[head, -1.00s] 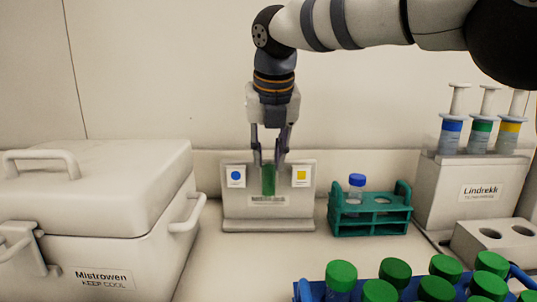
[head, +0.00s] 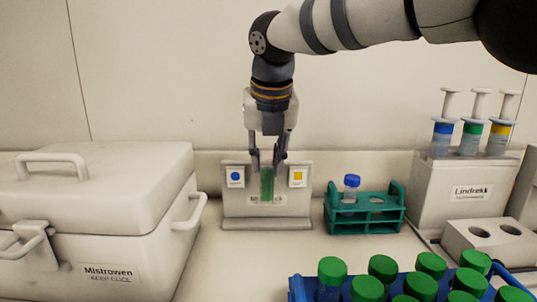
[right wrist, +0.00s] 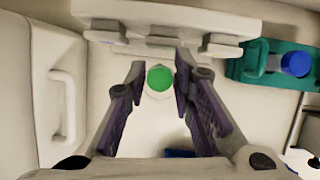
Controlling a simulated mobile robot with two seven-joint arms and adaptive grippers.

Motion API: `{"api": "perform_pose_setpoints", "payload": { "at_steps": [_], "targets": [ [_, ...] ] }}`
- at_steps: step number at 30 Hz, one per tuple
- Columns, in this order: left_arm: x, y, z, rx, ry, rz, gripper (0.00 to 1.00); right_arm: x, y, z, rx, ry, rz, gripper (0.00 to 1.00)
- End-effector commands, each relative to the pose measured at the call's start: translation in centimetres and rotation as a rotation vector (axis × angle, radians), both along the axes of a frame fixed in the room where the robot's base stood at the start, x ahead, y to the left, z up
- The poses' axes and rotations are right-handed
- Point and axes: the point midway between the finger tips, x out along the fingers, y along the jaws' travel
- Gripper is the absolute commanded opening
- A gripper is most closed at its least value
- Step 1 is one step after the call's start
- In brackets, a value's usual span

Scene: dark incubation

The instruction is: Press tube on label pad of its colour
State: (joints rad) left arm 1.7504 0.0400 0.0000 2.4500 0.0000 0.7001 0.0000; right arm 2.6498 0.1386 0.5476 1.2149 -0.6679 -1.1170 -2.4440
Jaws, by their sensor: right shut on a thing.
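My right gripper (head: 267,163) is shut on a green tube (head: 267,184) and holds it upright in front of the label stand (head: 240,212). In the right wrist view, the tube's round green top (right wrist: 160,78) shows between the two fingers (right wrist: 156,80). The stand has a blue-circle pad (head: 236,176) at left and a yellow-square pad (head: 298,176) at right. The tube hides the middle of the stand and part of its name strip. I cannot tell whether the tube touches the stand. My left gripper is not in view.
A teal rack (head: 360,222) with a blue-capped tube (head: 351,187) stands right of the stand. A blue rack (head: 298,288) of green-capped tubes is in front. A white cooler (head: 90,235) is at left. A syringe holder (head: 440,188) and a two-hole block (head: 490,240) are at right.

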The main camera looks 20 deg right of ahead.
Motion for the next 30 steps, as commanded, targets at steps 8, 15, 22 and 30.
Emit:
{"api": "perform_pose_setpoints", "payload": {
  "at_steps": [8, 15, 22, 30],
  "targets": [
    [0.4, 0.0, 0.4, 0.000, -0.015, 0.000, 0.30, -2.1, 0.6, -0.1, -0.001, 0.001, 0.002, 0.00],
    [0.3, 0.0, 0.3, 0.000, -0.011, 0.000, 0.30, -3.7, 1.1, -0.2, 0.000, 0.003, 0.001, 0.00],
    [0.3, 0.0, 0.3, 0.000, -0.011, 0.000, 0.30, -4.1, 1.2, -0.3, 0.001, 0.004, 0.000, 0.00],
    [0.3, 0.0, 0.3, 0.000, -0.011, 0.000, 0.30, -4.1, 1.2, -0.3, 0.001, 0.004, 0.000, 0.00]
  ]
}}
